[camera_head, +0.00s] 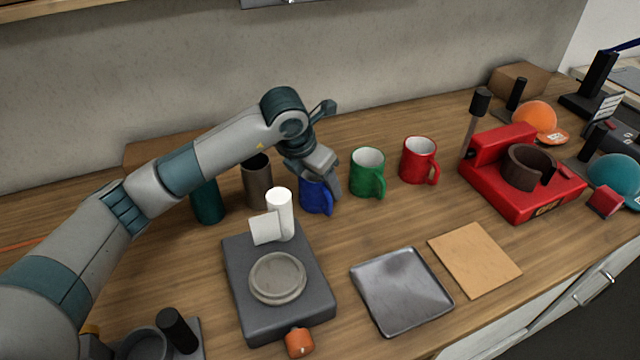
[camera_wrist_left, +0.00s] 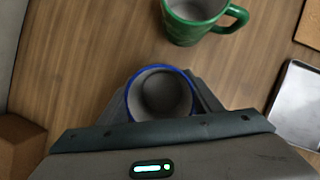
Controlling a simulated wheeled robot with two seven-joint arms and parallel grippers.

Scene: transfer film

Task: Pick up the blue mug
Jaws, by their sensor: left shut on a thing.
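The blue mug (camera_head: 315,198) stands upright on the wooden counter, left of a green mug (camera_head: 368,173) and a red mug (camera_head: 419,161). My left gripper (camera_head: 322,186) reaches down over the blue mug and is shut on it. In the left wrist view the blue rim and grey inside of the mug (camera_wrist_left: 160,94) sit between my left fingers (camera_wrist_left: 160,100), and the green mug (camera_wrist_left: 200,18) stands apart from it. The gripper hides part of the blue mug in the head view. My right gripper is not in view.
A dark scale-like device (camera_head: 240,285) with a white cylinder (camera_head: 280,212) stands in front. A dark brown cup (camera_head: 257,182) and a teal cup (camera_head: 207,203) are to the left. A metal tray (camera_head: 400,290), a tan board (camera_head: 474,258) and a red machine (camera_head: 495,185) lie to the right.

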